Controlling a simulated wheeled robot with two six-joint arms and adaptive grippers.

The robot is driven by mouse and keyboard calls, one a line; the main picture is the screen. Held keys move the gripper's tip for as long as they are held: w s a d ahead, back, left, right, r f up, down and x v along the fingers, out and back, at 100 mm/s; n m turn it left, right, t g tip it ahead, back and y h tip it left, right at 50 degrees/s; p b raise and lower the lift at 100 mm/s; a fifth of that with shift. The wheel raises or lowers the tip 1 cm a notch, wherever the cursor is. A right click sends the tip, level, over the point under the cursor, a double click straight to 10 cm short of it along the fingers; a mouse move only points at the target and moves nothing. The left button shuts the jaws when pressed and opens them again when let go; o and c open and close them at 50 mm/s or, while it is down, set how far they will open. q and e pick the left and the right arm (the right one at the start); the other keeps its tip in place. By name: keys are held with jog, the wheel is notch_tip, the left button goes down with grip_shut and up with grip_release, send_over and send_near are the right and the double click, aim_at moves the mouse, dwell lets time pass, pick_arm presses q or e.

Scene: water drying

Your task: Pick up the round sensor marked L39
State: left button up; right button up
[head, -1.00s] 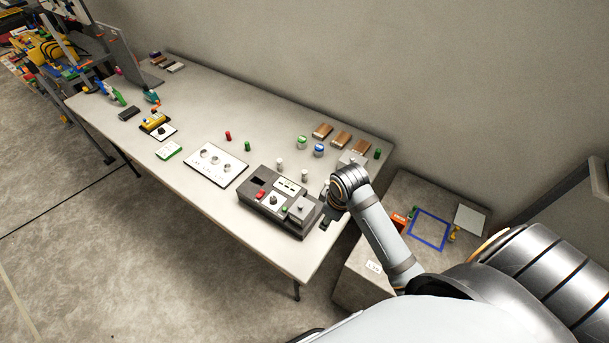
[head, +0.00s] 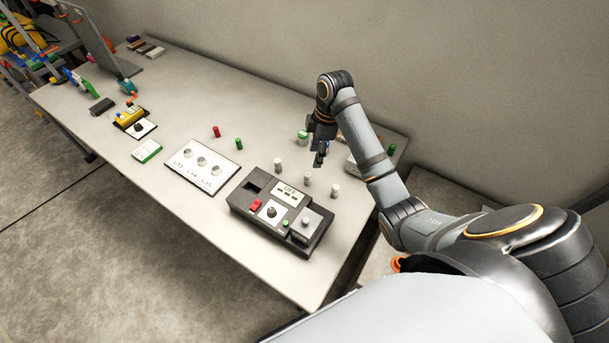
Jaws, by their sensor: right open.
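Three small whitish round pieces stand on the table (head: 110,155): a left one (head: 278,165), a middle one (head: 307,179) and a right one (head: 335,190). No L39 mark is readable on any of them, so I cannot tell which is the sensor. My right gripper (head: 320,158) is open and points down over the table's far side. My left gripper is not in view.
A dark control box (head: 262,240) stands in front of the round pieces. A white plate (head: 172,160) with three round discs lies to its left. A green-topped jar (head: 302,138) stands beside my gripper. Red (head: 216,132) and green (head: 239,144) cylinders stand nearby.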

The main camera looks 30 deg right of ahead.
jog(key=f, duration=0.1)
send_over(308, 174)
jog(key=d, duration=0.1)
jog(key=f, duration=0.5)
jog(key=shift+s+f, duration=0.2)
jog(key=shift+s, duration=0.2)
jog(key=f, duration=0.2)
jog(key=f+p, duration=0.1)
jog(key=shift+w+a+f, duration=0.35)
jog(key=shift+a+f, duration=0.05)
jog(key=shift+f, duration=0.55)
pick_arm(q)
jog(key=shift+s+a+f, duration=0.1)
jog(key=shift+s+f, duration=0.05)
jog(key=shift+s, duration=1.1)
pick_arm(e)
grip_shut()
